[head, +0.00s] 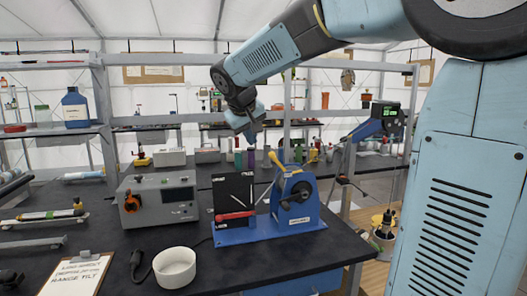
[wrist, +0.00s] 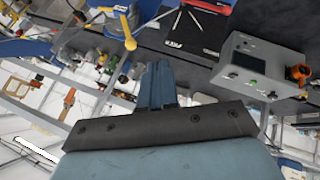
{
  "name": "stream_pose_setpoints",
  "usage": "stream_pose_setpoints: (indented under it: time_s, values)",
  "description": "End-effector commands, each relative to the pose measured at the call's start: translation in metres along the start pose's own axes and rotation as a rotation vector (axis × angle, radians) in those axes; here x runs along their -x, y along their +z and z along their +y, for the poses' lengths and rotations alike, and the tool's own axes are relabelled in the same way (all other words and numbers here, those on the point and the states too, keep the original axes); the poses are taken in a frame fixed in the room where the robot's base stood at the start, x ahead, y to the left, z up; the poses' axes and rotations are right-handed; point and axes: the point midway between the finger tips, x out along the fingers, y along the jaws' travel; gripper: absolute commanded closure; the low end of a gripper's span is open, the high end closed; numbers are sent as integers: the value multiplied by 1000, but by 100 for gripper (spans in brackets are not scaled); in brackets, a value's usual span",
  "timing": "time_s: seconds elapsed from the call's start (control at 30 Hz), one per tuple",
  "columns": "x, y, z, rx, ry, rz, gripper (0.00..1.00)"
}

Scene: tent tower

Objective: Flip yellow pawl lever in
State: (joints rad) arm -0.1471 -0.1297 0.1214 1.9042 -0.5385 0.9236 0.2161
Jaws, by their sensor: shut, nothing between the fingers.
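The yellow pawl lever (head: 276,161) sits on top of the blue winch-like device (head: 295,200) and points up and to the left in the head view. In the wrist view the yellow lever (wrist: 126,28) shows near the top, left of my fingers, with a round knob at its end. My gripper (head: 250,140) is above and left of the lever in the head view. Its blue fingers (wrist: 157,75) are together and empty in the wrist view. I see no contact between fingers and lever.
A black upright panel (head: 234,195) with a red handle stands left of the device on the same blue base. A grey box (head: 158,203) with an orange knob, a white bowl (head: 174,267) and a clipboard (head: 78,275) are further left. Bottles and shelves stand behind.

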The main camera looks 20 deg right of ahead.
Motion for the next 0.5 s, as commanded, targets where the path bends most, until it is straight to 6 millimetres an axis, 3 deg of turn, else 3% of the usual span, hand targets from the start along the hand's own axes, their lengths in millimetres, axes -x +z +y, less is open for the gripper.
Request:
stream_pose_setpoints:
  time_s: [0.17, 0.5]
  values:
    - [-15, 0, -1, 1, -2, -1, 100]
    - [-74, 0, -2, 2, -2, -3, 100]
